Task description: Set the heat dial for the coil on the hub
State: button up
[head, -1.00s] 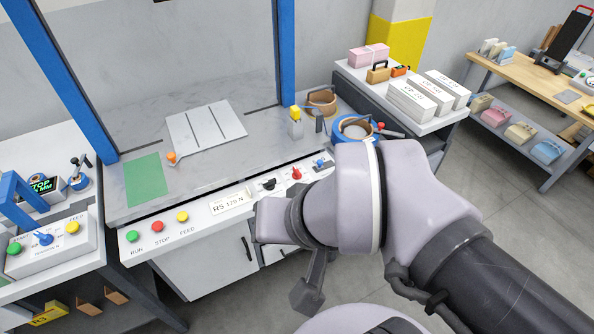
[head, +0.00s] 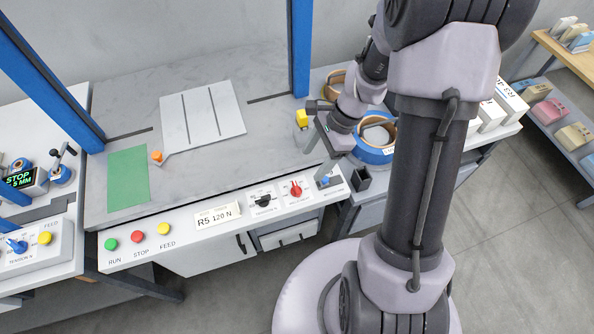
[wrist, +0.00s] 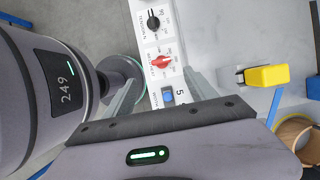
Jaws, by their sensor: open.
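The control strip on the front of the bench carries a red dial (head: 296,188) with a printed scale, a black dial labelled TENSION N (head: 263,201) and a blue control (head: 324,181). In the wrist view the red dial (wrist: 160,62) and the blue control (wrist: 167,96) lie between the fingers. The red dial's label is too small to read surely. A blue-sided coil with a tan core (head: 378,143) lies at the bench's right end; my arm partly hides it. My gripper (head: 325,163) is open and empty above the strip, by the blue control.
A sign reading R5 120 N (head: 216,215) stands left of the dials, beyond green, red and yellow buttons (head: 137,237). A yellow-topped block (head: 302,119) stands behind the strip. A blue post (head: 300,45) rises at the back.

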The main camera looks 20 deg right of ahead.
aim_at(296, 187)
jog(key=b+x, duration=0.4)
jog(key=x, duration=0.8)
jog(key=shift+w+f, duration=0.1)
jog(key=c, duration=1.4)
jog(key=shift+n, duration=0.3)
jog(key=n+g+p, duration=0.1)
jog(key=n+p, duration=0.1)
jog(key=n, duration=0.1)
jog(key=shift+w+n+g, duration=0.15)
jog(key=shift+n+g, duration=0.15)
jog(key=shift+w+n+g+h+p, duration=0.1)
jog(key=shift+n+g+h+p, duration=0.25)
jog(key=shift+n, duration=0.75)
jog(key=shift+n+g+h+p, duration=0.15)
jog(key=shift+n+g+p, duration=0.4)
jog(key=shift+n, duration=0.55)
